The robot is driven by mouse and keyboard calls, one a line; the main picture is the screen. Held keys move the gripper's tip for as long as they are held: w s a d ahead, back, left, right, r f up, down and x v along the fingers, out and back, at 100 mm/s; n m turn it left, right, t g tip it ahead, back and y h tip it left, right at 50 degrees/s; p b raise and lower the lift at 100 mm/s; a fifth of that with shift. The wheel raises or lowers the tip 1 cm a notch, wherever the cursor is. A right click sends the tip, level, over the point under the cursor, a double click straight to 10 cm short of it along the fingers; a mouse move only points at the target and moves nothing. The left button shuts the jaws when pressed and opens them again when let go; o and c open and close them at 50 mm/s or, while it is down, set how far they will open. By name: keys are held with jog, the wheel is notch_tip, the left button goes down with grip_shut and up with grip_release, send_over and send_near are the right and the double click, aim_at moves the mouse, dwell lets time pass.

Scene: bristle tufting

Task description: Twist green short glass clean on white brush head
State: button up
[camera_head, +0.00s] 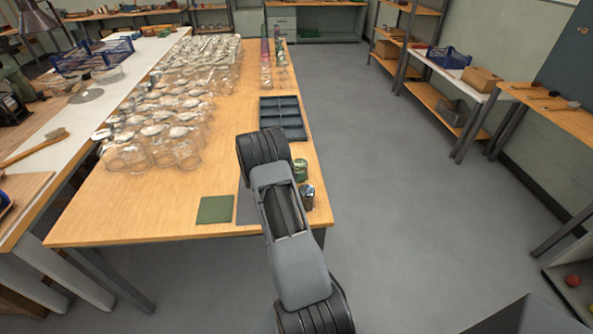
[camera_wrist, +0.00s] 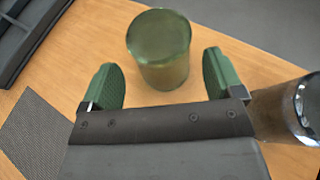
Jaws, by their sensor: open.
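A short green glass (camera_head: 300,170) stands near the right edge of the wooden table, partly beside my arm. In the wrist view the green glass (camera_wrist: 160,55) is ahead of my gripper (camera_wrist: 163,82), roughly centred between its two green-padded fingers. The fingers are wide apart and nothing is held. In the head view my arm hides the gripper. I cannot make out a white brush head in either view.
A shiny dark, glassy cylinder (camera_head: 306,196) stands close by; it shows right of my gripper in the wrist view (camera_wrist: 288,112). A dark compartment tray (camera_head: 284,122) lies behind. A green mat (camera_head: 215,210) lies front left. Many clear glasses (camera_head: 165,135) fill the table's left side.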

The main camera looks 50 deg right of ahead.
jog(key=s+v, duration=0.1)
jog(key=v, duration=0.9)
jog(key=s+a+r+m+t+y, duration=0.1)
jog(key=s+a+r+m+y, duration=0.3)
jog(key=a, duration=0.5)
jog(key=s+a+r+m+t+y, duration=0.2)
jog(key=s+a+r+m+y, duration=0.3)
jog(key=a, duration=0.5)
jog(key=s+a+r+m+t+y, duration=0.2)
jog(key=s+a+r+m+y, duration=0.2)
jog(key=s+a+m, duration=0.4)
jog(key=shift+s+a+r, duration=0.3)
jog(key=shift+a+r, duration=0.3)
jog(key=shift+a, duration=0.25)
jog(key=shift+c, duration=0.3)
